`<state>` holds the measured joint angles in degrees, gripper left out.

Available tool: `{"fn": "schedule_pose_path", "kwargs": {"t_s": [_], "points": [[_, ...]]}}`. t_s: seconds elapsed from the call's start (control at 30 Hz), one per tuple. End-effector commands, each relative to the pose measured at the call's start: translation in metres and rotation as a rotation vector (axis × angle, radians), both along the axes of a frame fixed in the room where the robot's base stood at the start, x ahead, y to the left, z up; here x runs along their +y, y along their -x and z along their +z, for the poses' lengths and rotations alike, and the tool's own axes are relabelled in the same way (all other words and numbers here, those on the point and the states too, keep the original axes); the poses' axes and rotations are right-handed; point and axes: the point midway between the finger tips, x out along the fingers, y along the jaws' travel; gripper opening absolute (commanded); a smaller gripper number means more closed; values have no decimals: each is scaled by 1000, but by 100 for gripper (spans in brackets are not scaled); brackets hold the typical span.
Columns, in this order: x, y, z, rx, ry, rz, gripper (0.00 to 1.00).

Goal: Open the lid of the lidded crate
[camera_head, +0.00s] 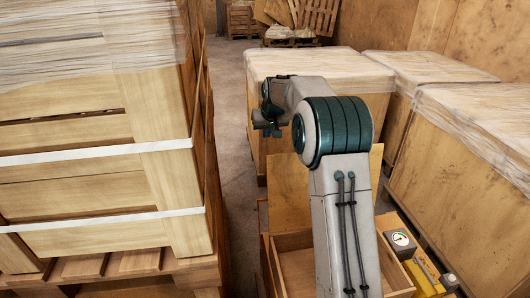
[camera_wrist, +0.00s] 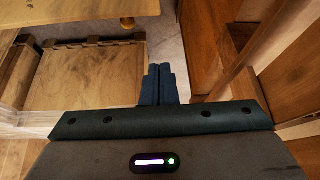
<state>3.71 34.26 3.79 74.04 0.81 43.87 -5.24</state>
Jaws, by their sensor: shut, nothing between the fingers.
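The lidded crate (camera_head: 297,268) is a wooden box low in front of me, partly hidden behind my arm in the head view. Its inside shows, and its lid (camera_head: 287,195) stands raised at the far side. My gripper (camera_head: 264,124) is above and beyond the crate, near the lid's upper left. In the wrist view the fingers (camera_wrist: 158,84) are together and empty. A wooden panel (camera_wrist: 88,78) with a dark-fitted edge lies left of them; I cannot tell for certain which part it is.
A wrapped crate stack (camera_head: 90,130) on a pallet stands close on the left. Large wrapped crates (camera_head: 465,135) stand to the right, another (camera_head: 320,70) behind my gripper. Yellow equipment with a gauge (camera_head: 401,239) sits at lower right. A narrow floor aisle (camera_head: 232,130) is clear.

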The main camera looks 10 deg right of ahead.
Motion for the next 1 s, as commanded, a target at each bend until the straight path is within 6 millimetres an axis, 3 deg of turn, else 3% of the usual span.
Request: {"fn": "schedule_pose_path", "kwargs": {"t_s": [0.2,0.37,0.93,1.0], "points": [[-2,-27,-22,-13,-5,1,0],[-2,-35,-33,-12,-6,1,0],[2,-77,-111,-11,-5,2,0],[1,-69,-107,-13,-5,1,0]]}}
